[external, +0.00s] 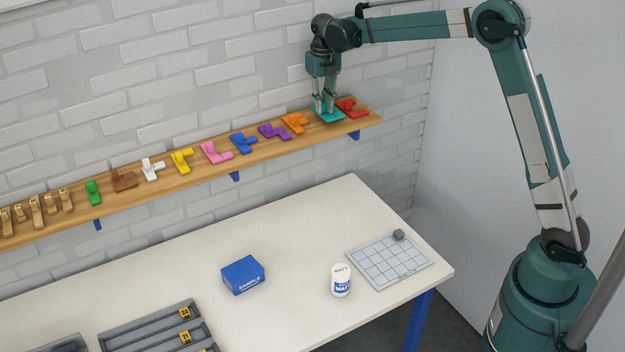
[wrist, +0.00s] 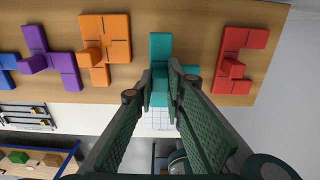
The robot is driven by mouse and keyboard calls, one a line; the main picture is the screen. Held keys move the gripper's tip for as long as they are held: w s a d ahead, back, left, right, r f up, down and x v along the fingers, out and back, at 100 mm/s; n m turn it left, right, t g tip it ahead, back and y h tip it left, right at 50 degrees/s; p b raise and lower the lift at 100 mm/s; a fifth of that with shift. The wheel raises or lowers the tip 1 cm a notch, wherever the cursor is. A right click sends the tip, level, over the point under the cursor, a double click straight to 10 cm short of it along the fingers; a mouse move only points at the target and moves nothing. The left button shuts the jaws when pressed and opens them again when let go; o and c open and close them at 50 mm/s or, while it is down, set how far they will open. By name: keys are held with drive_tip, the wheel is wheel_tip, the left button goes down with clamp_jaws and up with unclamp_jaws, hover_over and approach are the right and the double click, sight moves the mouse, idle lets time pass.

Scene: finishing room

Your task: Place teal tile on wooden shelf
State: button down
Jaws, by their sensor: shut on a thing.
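The teal tile (external: 330,117) is at the wooden shelf (external: 262,148), in the space between the orange tile (external: 296,123) and the red tile (external: 352,107). It also shows in the wrist view (wrist: 160,47), over the shelf board (wrist: 200,25). My gripper (external: 324,108) is above the shelf, pointing down, and is shut on the teal tile; in the wrist view its fingers (wrist: 160,85) close on the tile's near part and partly hide it. I cannot tell whether the tile touches the board.
A row of coloured tiles, such as purple (external: 273,131) and blue (external: 243,143), runs left along the shelf against the brick wall. Below, the white table (external: 180,268) holds a blue box (external: 243,275), a white jar (external: 340,281) and a gridded mat (external: 385,265).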

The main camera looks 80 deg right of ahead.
drive_tip(key=shift+f, duration=1.25)
drive_tip(key=shift+f, duration=0.1)
drive_tip(key=c, duration=2.4)
unclamp_jaws()
drive_tip(key=shift+o, duration=0.2)
wheel_tip(320, 180, up, 12)
drive_tip(key=shift+r+b, duration=0.1)
drive_tip(key=shift+b, duration=0.2)
drive_tip(key=shift+a, duration=0.15)
